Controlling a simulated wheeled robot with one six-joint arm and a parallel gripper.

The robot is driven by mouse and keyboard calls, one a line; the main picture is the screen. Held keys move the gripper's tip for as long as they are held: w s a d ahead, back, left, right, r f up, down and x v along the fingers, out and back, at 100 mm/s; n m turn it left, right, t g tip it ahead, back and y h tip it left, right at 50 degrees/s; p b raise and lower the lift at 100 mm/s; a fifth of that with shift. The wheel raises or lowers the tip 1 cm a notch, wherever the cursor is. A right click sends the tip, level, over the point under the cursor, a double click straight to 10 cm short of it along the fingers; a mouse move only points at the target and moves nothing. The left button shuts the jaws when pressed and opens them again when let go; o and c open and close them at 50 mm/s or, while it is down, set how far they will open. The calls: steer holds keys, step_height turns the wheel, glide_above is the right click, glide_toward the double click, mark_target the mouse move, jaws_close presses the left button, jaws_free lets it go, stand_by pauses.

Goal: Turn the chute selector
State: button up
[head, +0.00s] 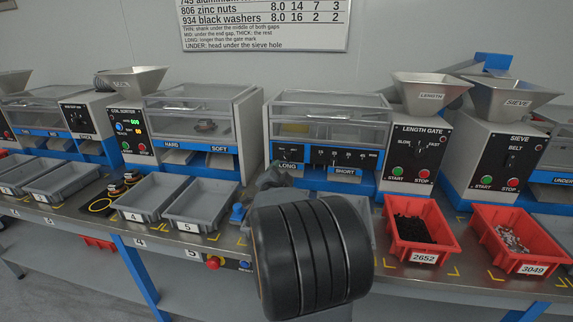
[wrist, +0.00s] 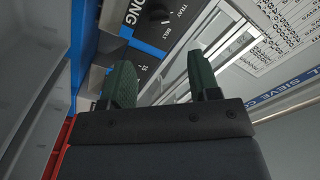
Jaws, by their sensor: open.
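The length gate machine (head: 325,125) stands at the middle of the bench in the head view. A small dark knob (head: 284,154) sits at the left of its black front panel, above the LONG chute. In the wrist view this knob (wrist: 158,15) is at the top, beside the words TRAY and BELT; I take it to be the chute selector. Its pointing direction is too small to read surely. My gripper (wrist: 163,78) is open and empty, its two green fingers apart, with the panel beyond them. In the head view my arm mostly hides the gripper, just below the panel.
Grey bins (head: 200,205) line the bench at left; red bins 2652 (head: 424,256) and 3049 (head: 530,265) stand at right. The LENGTH GATE control box (head: 416,150) has another knob and start and stop buttons. My arm hides part of the bench front.

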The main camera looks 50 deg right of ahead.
mark_target(287, 159)
steer(key=x, duration=0.8)
steer(key=shift+w+d, duration=0.1)
steer(key=shift+c, duration=0.4)
